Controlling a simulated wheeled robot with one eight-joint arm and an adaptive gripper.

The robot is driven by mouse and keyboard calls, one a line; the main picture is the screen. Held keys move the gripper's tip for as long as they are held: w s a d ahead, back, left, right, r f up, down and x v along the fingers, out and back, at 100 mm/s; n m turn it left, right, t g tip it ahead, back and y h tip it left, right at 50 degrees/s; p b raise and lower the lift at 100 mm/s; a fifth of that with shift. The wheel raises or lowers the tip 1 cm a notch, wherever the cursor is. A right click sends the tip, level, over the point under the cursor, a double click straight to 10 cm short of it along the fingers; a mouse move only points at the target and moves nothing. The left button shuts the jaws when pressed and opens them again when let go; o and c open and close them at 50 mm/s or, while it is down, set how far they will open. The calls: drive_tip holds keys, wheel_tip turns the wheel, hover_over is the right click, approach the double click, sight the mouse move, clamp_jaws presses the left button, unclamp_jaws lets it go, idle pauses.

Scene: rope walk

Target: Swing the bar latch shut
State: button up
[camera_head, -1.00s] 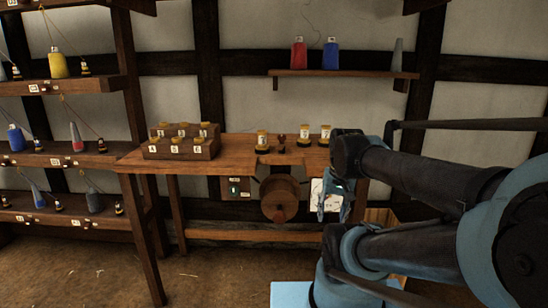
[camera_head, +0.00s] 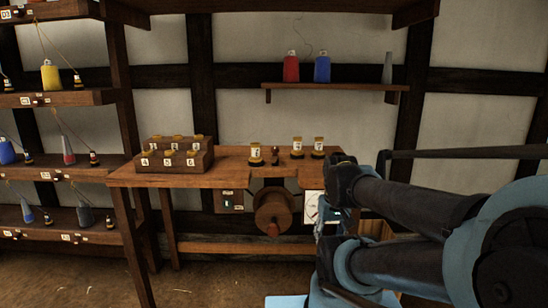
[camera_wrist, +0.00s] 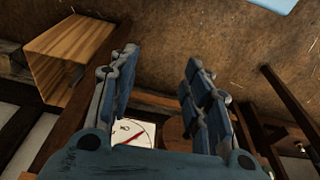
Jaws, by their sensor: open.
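I cannot make out the bar latch for certain in either view. The wooden workbench (camera_head: 185,181) stands against the wall, with a round wooden drum (camera_head: 273,210) under its front. A white dial (camera_head: 311,206) is right of the drum; it also shows between my fingers in the wrist view (camera_wrist: 130,134). My gripper (camera_wrist: 158,62) is open, with nothing between its fingers. In the head view it hangs in front of the bench's right end, partly covering the dial's right side.
A stepped rack (camera_head: 175,160) and several small yellow-topped jars (camera_head: 297,147) stand on the bench. A wall shelf (camera_head: 335,87) holds red and blue bottles. Tall shelving is at left. A wooden box (camera_wrist: 75,55) shows in the wrist view. The floor before the bench is open.

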drive_tip(key=shift+s+r, duration=0.25)
drive_tip(key=shift+s, duration=0.15)
drive_tip(key=c, duration=0.4)
drive_tip(key=shift+a+r, duration=0.1)
drive_tip(key=shift+r, duration=0.2)
clamp_jaws()
drive_tip(key=w+a+r+m+y, duration=0.2)
drive_tip(key=w+r+m, duration=0.4)
drive_tip(key=w+r, duration=0.15)
drive_tip(key=w+a+r+m+y, duration=0.2)
drive_tip(key=w+r+m+y, duration=0.1)
drive_tip(key=w+r+m, duration=0.4)
drive_tip(key=w+d+r+m+y, duration=0.2)
drive_tip(key=w+m, duration=0.1)
drive_tip(key=w, duration=0.6)
drive_tip(key=w+d+r+m+y, duration=0.1)
drive_tip(key=w+d+r+m, duration=0.1)
drive_tip(key=w, duration=0.7)
drive_tip(key=shift+w+r+m+y, duration=0.2)
drive_tip(key=shift+r+m+y, duration=0.2)
drive_tip(key=shift+r+m, duration=0.65)
drive_tip(key=shift+f+m, duration=0.25)
